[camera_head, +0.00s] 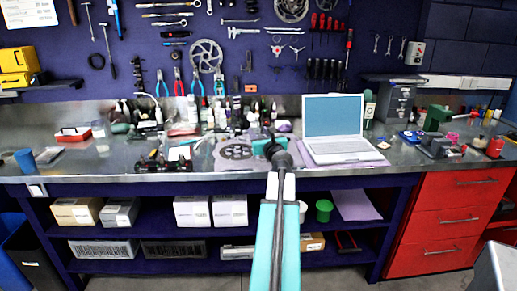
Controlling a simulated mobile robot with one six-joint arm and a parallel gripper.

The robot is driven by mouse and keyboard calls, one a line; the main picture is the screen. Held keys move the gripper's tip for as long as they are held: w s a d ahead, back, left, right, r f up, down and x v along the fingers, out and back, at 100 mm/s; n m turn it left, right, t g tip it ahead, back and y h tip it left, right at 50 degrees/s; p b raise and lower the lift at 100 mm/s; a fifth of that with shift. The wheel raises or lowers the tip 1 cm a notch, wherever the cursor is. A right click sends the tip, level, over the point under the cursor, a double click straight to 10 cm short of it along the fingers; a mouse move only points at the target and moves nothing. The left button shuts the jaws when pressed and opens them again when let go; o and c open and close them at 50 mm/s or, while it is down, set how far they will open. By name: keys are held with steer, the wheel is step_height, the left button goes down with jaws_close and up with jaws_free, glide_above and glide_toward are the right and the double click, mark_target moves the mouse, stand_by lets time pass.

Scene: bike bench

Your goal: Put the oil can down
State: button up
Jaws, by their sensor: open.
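My gripper (268,146) is at the end of my teal arm, over the middle of the workbench (225,178), just left of the laptop. It is open. Its fingertips are small and partly hidden by my wrist, so I cannot see clearly what lies between or behind them. I cannot pick out the oil can for sure. Several small bottles and cans (210,118) stand along the back of the bench behind my gripper. A small red container (495,146) stands at the far right of the bench.
An open laptop (335,128) sits on a mat right of my gripper. A dark chainring (236,152) lies left of it. A blue cup (25,160) and red tray (73,133) are at the left. Boxes fill the shelves below. Bare steel shows near the left front.

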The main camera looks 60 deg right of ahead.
steer(key=shift+w+d, duration=0.15)
stand_by(0.3)
steer(key=shift+x, duration=2.55)
steer(key=shift+f, duration=0.15)
steer(key=shift+c, duration=0.5)
